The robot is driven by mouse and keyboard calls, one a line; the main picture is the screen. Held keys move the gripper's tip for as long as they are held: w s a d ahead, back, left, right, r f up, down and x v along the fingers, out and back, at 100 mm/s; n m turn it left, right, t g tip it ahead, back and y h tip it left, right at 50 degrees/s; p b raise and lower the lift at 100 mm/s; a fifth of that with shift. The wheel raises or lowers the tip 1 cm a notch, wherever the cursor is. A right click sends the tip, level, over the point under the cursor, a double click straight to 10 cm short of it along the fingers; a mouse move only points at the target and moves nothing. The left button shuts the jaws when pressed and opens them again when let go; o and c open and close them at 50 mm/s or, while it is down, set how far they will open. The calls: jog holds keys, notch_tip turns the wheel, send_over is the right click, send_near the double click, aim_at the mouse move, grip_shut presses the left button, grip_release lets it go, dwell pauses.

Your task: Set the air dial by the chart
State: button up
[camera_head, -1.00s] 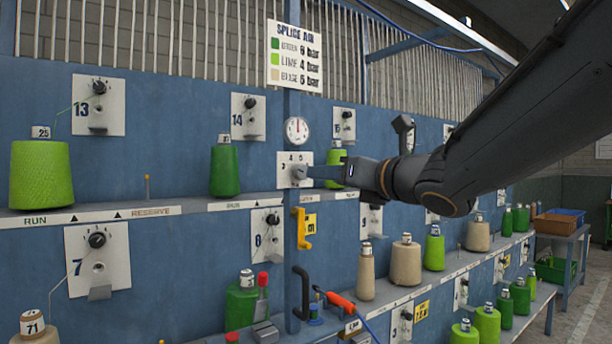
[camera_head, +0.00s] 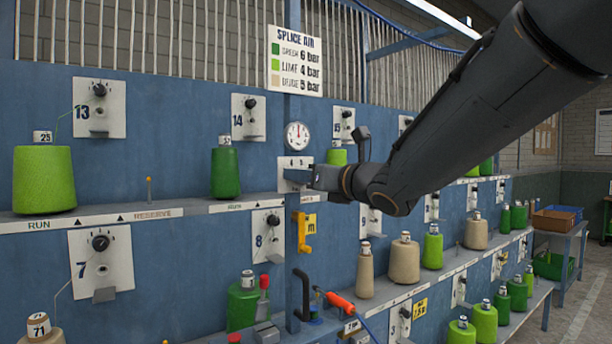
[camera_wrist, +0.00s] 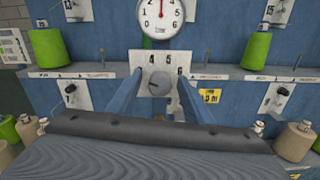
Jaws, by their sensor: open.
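The splice air chart (camera_head: 296,61) lists green 6 bar, lime 4 bar, beige 5 bar.
A yellow bracket (camera_head: 302,231), a black handle (camera_head: 302,294) and an orange-red tool (camera_head: 340,301) are below the dial. Shelves hold a dark green cone (camera_head: 225,172), a lime cone (camera_head: 44,179) and several others. The aisle floor at right (camera_head: 580,300) is clear.

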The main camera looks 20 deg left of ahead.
jog(key=c, duration=1.1)
jog(key=shift+o, duration=0.2)
jog(key=shift+f+m+p, duration=0.2)
jog(key=shift+m+p, duration=0.35)
jog(key=shift+m, duration=6.15)
jog(key=shift+f+m+p, duration=0.15)
jog(key=shift+m+p, duration=0.35)
jog(key=shift+m, duration=6.2)
